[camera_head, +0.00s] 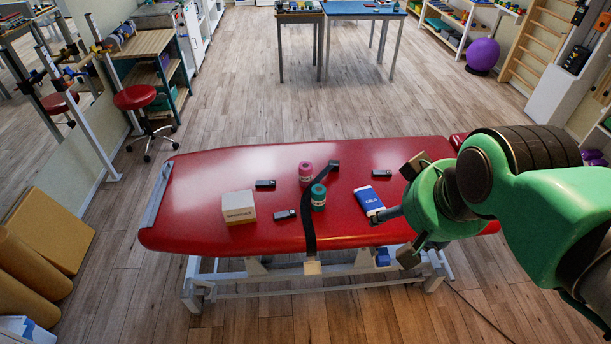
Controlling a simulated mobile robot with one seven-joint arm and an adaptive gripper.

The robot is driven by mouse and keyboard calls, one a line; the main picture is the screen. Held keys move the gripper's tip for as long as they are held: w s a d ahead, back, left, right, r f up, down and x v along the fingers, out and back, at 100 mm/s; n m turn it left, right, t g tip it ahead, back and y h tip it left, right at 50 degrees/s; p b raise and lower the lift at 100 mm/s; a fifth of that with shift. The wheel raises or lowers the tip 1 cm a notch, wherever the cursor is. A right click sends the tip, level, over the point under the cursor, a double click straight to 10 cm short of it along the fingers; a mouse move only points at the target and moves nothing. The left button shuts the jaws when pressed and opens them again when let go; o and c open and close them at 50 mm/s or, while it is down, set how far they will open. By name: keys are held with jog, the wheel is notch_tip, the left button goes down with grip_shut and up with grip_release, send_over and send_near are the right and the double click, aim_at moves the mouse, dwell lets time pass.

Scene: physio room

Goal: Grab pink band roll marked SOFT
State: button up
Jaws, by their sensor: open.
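A pink band roll (305,174) stands upright on the red treatment table (205,185), near the middle of its far half. Any marking on it is too small to read. A teal roll (318,198) stands just in front of it and slightly right. A black strap (309,228) passes close beside both rolls. My gripper (408,211) is at the right part of the table, well to the right of the pink roll and apart from it. Its dark fingers are spread wide, with nothing seen between them. My green arm hides part of the table's right end.
A white box (239,208) stands left on the table. Small dark items (265,184) lie around the rolls, and a blue and white pack (368,201) lies between the rolls and my gripper. The strap hangs over the front edge. A red stool (138,98) stands beyond left.

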jog(key=w+a+r, duration=0.1)
jog(key=w, duration=1.5)
jog(key=m+g+p, duration=0.1)
jog(key=p, duration=0.2)
send_over(305, 166)
jog(key=s, duration=0.5)
notch_tip(305, 166, down, 32)
jog(key=shift+h, duration=0.3)
jog(key=shift+a, duration=0.1)
jog(key=shift+a+b+x, duration=0.2)
jog(key=shift+b+x, duration=0.3)
jog(key=shift+x, duration=3.8)
jog(key=shift+d+f, duration=0.1)
jog(key=shift+d, duration=0.05)
jog(key=shift+b+x, duration=0.55)
jog(key=shift+x, duration=1.95)
